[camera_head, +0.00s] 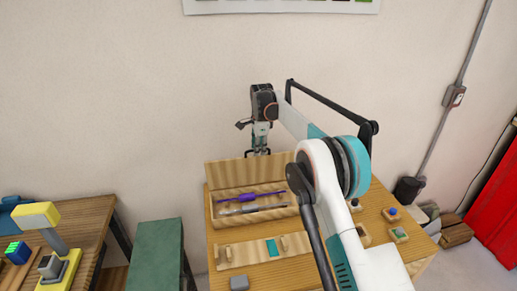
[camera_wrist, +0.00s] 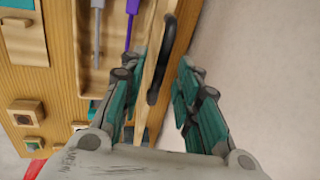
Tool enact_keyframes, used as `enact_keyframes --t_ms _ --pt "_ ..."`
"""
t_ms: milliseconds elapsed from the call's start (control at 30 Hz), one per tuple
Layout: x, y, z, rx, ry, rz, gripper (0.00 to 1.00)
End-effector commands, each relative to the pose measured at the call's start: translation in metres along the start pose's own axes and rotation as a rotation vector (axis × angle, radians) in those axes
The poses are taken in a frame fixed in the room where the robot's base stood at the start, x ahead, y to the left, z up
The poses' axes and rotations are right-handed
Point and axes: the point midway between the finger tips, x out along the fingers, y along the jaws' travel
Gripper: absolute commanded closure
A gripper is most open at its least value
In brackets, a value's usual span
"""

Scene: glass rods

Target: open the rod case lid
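The rod case (camera_head: 222,212) is a wooden box on the table, and its lid (camera_head: 230,172) stands raised along the back edge. A purple rod (camera_head: 245,198) and a grey rod (camera_head: 240,210) lie inside. In the wrist view, the purple rod (camera_wrist: 132,8) and grey rod (camera_wrist: 96,30) lie left of the lid. My gripper (camera_head: 258,150) is at the lid's top edge. In the wrist view, its fingers (camera_wrist: 160,78) are spread, with the lid's edge and black handle (camera_wrist: 165,50) between them. Contact with the fingers cannot be told.
A flat wooden holder (camera_head: 240,254) lies in front of the case, with a grey block (camera_head: 239,283) near it. Small button blocks (camera_head: 391,214) stand at the right of the table (camera_head: 295,273). A plain wall (camera_head: 140,100) rises behind. A green bench (camera_head: 155,255) is left.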

Motion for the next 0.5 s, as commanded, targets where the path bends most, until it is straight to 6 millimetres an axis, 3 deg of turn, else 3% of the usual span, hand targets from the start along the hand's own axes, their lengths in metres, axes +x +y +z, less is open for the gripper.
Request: enact_keyframes --t_ms 500 --pt "-0.094 0.000 0.000 0.000 0.000 0.000 0.70"
